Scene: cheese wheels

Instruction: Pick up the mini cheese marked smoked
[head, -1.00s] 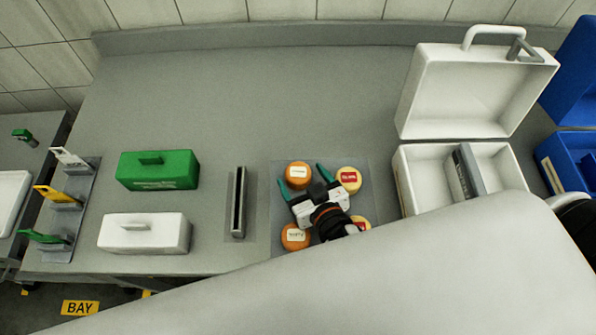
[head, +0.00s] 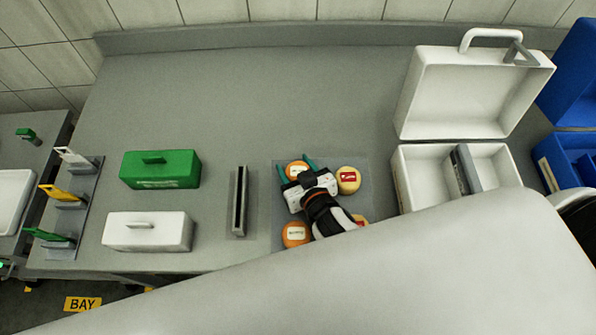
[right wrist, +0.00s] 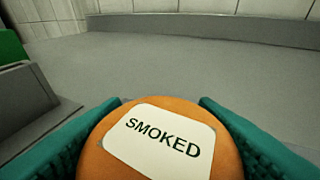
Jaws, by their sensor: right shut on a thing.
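The mini cheese marked smoked (right wrist: 190,115) is a small orange wheel with a white label reading SMOKED, seen close up in the right wrist view. In the head view it is the orange wheel (head: 293,168) at the back left of the grey mat (head: 330,167), partly hidden by my gripper. My right gripper (head: 299,170) has green fingers, one on each side of this cheese, and is shut on it. The fingers also show in the right wrist view (right wrist: 158,140). I cannot tell whether the cheese is off the mat. My left gripper is not in view.
Other mini cheeses stand close by: a yellow one (head: 348,180) at right, an orange one (head: 296,234) in front, and a partly hidden one (head: 360,220). An open white case (head: 402,185) is right of the mat; a dark slotted holder (head: 239,202) is left. The table behind is clear.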

